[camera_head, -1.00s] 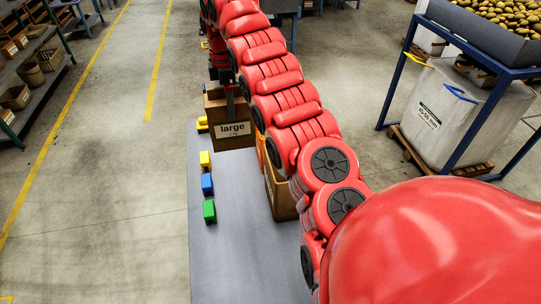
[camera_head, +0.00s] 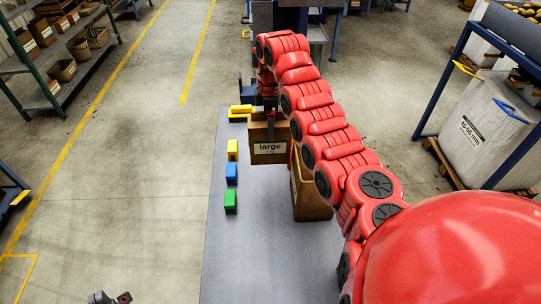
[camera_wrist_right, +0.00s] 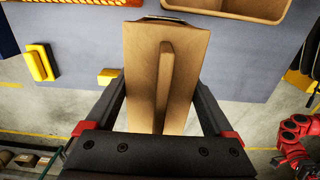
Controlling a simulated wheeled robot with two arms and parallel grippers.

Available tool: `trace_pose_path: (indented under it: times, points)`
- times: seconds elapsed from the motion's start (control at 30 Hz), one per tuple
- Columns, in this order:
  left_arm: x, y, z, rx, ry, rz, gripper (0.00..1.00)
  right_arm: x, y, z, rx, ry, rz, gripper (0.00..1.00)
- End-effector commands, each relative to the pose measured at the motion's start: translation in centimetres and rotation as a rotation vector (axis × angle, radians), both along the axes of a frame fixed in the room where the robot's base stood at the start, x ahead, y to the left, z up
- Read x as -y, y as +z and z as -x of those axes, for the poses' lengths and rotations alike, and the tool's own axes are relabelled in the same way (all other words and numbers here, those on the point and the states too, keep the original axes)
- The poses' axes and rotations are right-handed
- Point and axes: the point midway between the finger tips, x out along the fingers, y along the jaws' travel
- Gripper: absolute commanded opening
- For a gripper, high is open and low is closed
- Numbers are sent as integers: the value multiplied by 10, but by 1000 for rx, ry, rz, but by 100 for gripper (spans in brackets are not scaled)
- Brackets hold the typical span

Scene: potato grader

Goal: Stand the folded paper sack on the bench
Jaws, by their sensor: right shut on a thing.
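The brown paper sack (camera_head: 267,134) with a white "large" label is at the far end of the grey bench (camera_head: 255,262). My right gripper (camera_head: 268,103) is shut on it from above. In the right wrist view the sack (camera_wrist_right: 150,75) is between the two dark fingers (camera_wrist_right: 160,110), with a raised fold down its face. Whether its base touches the bench cannot be told. My left gripper (camera_head: 111,297) shows only its tips at the bottom edge, apart and empty, over the floor left of the bench.
Yellow (camera_head: 232,149), blue (camera_head: 231,173) and green (camera_head: 230,201) blocks line the bench's left side. More yellow pieces (camera_head: 240,111) lie behind. A brown open container (camera_head: 311,199) stands right of the sack, partly behind my right arm. The bench's near part is clear.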

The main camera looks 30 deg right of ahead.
Motion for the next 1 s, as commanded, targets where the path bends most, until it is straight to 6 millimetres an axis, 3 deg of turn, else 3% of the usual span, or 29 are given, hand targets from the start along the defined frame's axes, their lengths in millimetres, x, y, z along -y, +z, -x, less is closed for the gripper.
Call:
trace_pose_path:
  times: [0.4, 0.77, 1.0]
  points:
    - [0, 41, 0, 0, 0, 0, 0, 0, -90, 2, -8, -1, 0, 0]
    - [0, 46, 0, 0, 0, 0, 0, 0, -116, 1, -2, -1, 2, 0]
    - [0, 45, 0, 0, 0, 0, 0, 0, -144, 1, -3, -1, 2, 0]
